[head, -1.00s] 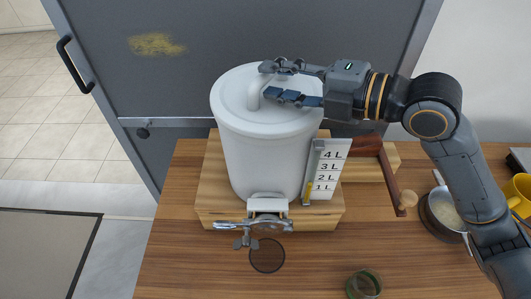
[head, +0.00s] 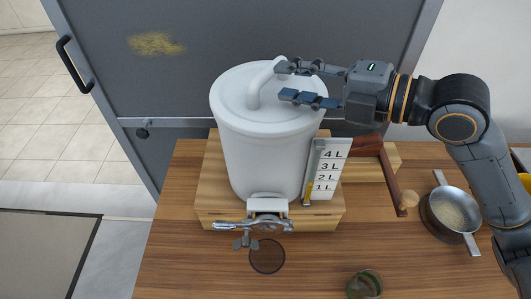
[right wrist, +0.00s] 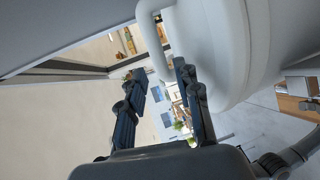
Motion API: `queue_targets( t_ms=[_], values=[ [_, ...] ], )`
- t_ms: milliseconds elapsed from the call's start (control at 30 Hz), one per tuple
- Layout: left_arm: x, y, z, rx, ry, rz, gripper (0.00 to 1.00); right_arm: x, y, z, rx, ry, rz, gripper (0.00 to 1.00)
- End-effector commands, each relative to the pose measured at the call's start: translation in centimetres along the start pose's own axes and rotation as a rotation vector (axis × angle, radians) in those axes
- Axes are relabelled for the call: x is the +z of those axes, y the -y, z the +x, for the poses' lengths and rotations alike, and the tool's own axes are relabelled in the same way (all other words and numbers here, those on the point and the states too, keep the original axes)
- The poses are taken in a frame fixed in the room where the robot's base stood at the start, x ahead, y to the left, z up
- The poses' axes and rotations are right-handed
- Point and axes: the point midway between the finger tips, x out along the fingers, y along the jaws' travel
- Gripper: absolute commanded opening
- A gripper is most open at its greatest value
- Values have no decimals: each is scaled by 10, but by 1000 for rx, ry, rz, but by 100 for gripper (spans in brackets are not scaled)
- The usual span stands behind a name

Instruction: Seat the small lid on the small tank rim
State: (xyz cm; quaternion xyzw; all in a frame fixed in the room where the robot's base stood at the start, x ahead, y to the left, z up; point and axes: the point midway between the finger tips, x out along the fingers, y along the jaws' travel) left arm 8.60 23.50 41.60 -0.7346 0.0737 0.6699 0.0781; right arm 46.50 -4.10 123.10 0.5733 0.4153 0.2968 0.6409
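The white small tank (head: 265,160) stands on a wooden block on the table. Its white lid (head: 238,92) lies on the tank top and looks level, with an arched handle (head: 256,90) on it. Whether the lid is fully down on the rim all round, I cannot tell. My right gripper (head: 286,82) is open just right of the handle, its fingers apart and empty. In the right wrist view the open fingers (right wrist: 158,80) show with the white handle (right wrist: 146,40) beyond them and the white tank body (right wrist: 235,50) at right. My left gripper is out of view.
A level scale (head: 328,168) stands right of the tank. A metal tap (head: 268,222) is at its front, above a round dark drain (head: 267,256). A pan (head: 451,212) and a glass jar (head: 364,284) stand on the table (head: 190,240). A grey door (head: 170,80) is behind.

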Motion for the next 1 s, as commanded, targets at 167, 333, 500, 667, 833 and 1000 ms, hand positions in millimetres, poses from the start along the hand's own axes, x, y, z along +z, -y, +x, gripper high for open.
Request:
queue_targets(
  t_ms=[167,333,500,667,833,1000],
  values=[
    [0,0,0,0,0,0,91,0,0,0,0,0,0,33],
    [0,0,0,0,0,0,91,0,0,0,0,0,0,49],
    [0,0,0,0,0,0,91,0,0,0,0,-1,0,59],
    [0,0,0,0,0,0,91,0,1,0,-2,-1,1,59],
    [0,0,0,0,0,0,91,0,1,0,-2,-1,1,59],
    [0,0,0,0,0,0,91,0,1,-6,-2,0,2,59]
  ],
)
